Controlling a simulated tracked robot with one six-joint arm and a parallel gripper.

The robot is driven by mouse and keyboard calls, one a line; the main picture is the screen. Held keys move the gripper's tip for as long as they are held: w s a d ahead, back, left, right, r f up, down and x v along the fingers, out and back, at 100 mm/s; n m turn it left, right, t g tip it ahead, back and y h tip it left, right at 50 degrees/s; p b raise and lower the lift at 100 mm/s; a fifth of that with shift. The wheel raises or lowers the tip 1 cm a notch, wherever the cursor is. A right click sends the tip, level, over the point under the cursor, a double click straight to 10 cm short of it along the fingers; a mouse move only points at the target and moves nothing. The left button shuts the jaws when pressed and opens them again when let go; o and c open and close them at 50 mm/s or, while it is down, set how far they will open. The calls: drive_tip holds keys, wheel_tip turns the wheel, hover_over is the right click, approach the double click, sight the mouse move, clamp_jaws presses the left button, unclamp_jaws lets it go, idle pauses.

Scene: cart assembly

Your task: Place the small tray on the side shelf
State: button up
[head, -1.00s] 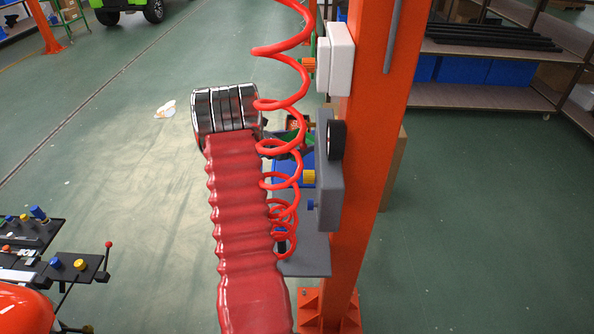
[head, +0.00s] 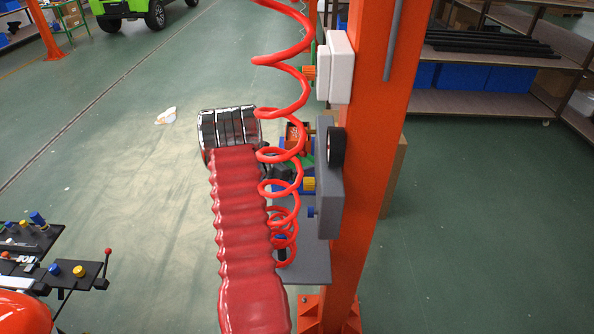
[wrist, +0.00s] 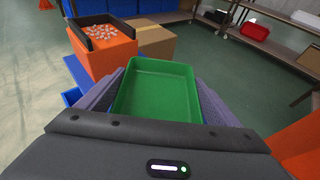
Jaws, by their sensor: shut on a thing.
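The small tray is a green, shallow, empty rectangular tray (wrist: 157,92), level in the wrist view. My gripper (wrist: 158,98) is shut on it, with one purple-grey finger along each side. In the head view, my red-sleeved arm and a red coiled hose hide most of the gripper; only a bit of green (head: 307,161) shows beside the post. A flat grey plate (head: 312,265), which may be the side shelf, juts left from the orange post, partly behind my arm. The wrist view does not clearly show this plate.
An orange box (wrist: 110,55) bearing a black-rimmed holder of small parts stands ahead, with a cardboard box (wrist: 155,42) beside it. The orange post (head: 371,150) carries grey and white boxes close to my arm. Storage racks (head: 490,98) stand at the back right.

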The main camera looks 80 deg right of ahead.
drive_tip(key=shift+f, duration=1.9)
drive_tip(key=o, duration=1)
drive_tip(key=v, duration=1.2)
